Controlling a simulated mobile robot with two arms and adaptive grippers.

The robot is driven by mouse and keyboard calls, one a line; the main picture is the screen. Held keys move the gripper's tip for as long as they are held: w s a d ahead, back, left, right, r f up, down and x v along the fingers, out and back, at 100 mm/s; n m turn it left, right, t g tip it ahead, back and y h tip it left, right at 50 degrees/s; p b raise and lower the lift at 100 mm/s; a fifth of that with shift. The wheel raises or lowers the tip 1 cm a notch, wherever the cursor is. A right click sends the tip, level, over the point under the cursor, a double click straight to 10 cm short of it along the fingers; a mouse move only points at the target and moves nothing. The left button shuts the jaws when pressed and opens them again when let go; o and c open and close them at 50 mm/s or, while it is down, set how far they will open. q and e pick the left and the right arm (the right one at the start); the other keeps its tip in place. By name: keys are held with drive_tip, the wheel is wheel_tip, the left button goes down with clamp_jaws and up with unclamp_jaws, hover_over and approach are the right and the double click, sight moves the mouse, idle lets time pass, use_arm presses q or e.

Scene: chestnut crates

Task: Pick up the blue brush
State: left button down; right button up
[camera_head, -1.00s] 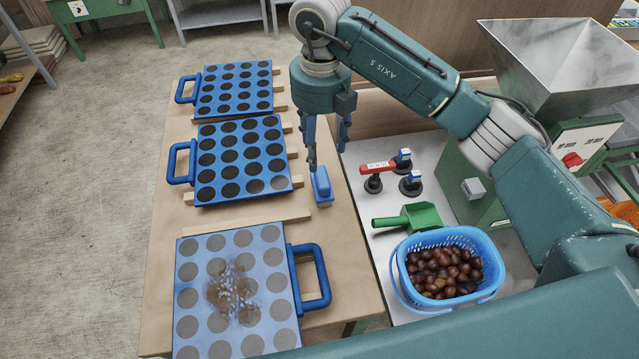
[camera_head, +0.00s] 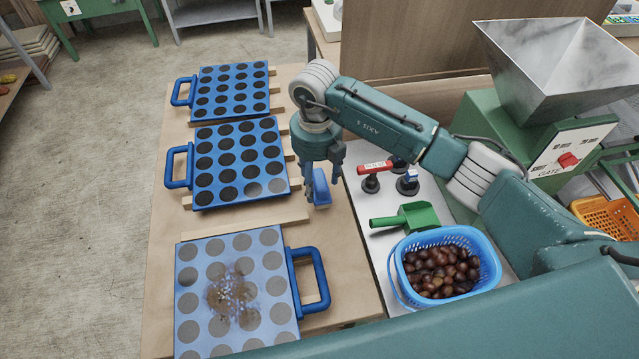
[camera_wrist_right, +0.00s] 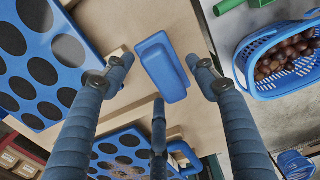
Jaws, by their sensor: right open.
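The blue brush (camera_head: 321,188) stands on the wooden table, right of the middle blue plate. My right gripper (camera_head: 322,192) is lowered over it, and its fingers partly hide it in the head view. In the right wrist view the brush (camera_wrist_right: 163,68) lies between the spread fingertips of my open right gripper (camera_wrist_right: 165,78). There is a gap on both sides, so I see no contact. My left gripper is not in view.
Blue hole plates (camera_head: 236,91) with handles lie on the table, another in the middle (camera_head: 238,160). A nearer plate (camera_head: 280,316) has a brown smear. A green scoop (camera_head: 412,216) and a blue basket (camera_head: 479,237) of chestnuts stand to the right.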

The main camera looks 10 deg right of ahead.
sight(317, 179)
drive_tip(key=shift+f, duration=0.35)
drive_tip(key=c, duration=1.3)
drive_tip(key=shift+w+r, duration=0.1)
drive_tip(key=shift+r, duration=0.4)
wheel_tip(317, 179, up, 19)
drive_tip(key=b, duration=0.3)
drive_tip(key=o, duration=0.3)
drive_tip(key=shift+c, duration=0.6)
